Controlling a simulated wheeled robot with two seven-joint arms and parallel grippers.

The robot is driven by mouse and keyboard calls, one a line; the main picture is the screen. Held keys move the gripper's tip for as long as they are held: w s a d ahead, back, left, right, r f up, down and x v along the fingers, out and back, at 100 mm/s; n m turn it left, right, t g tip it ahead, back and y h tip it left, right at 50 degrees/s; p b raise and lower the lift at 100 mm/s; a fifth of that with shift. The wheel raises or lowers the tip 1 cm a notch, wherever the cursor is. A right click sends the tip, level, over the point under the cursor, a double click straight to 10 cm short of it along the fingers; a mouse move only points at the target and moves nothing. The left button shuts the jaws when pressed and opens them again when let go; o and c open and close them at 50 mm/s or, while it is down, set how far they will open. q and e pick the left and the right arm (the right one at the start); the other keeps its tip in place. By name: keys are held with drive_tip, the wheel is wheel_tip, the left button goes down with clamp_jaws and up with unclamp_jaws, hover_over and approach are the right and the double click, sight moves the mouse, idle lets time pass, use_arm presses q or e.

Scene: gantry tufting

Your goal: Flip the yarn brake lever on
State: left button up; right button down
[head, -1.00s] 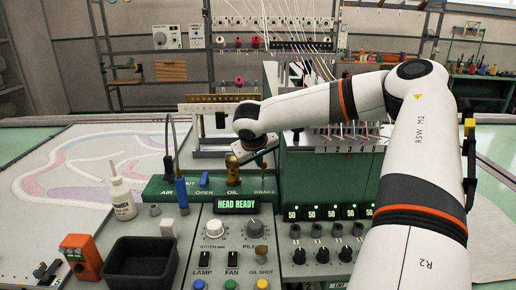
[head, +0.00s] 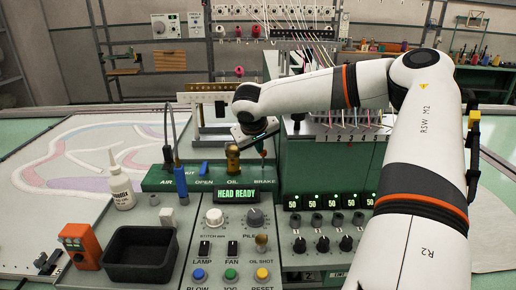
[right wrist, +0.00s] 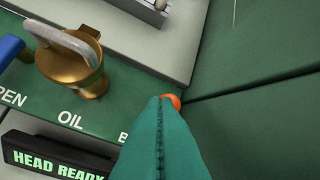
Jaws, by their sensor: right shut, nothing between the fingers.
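The yarn brake lever stands behind the BRAKE label on the green strip. Its orange-red knob (right wrist: 172,100) peeks out past the fingertips in the right wrist view; the rest is hidden behind them. My right gripper (right wrist: 161,102) has teal fingers pressed together with nothing between them. They lie over the BRAKE label, at or very near the knob; I cannot tell whether they touch. In the head view, my right gripper (head: 261,139) is small, just above the lever (head: 263,155). My left gripper is not in view.
The brass oil cap (right wrist: 72,62) with its handle stands close left of the lever. A blue OPEN lever (head: 204,168) is farther left. The HEAD READY display (head: 237,197) is in front. A green cabinet (head: 310,165) rises close on the right.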

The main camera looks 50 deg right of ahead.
drive_tip(key=b+v, duration=0.1)
drive_tip(key=v, duration=1)
drive_tip(key=shift+a, duration=0.1)
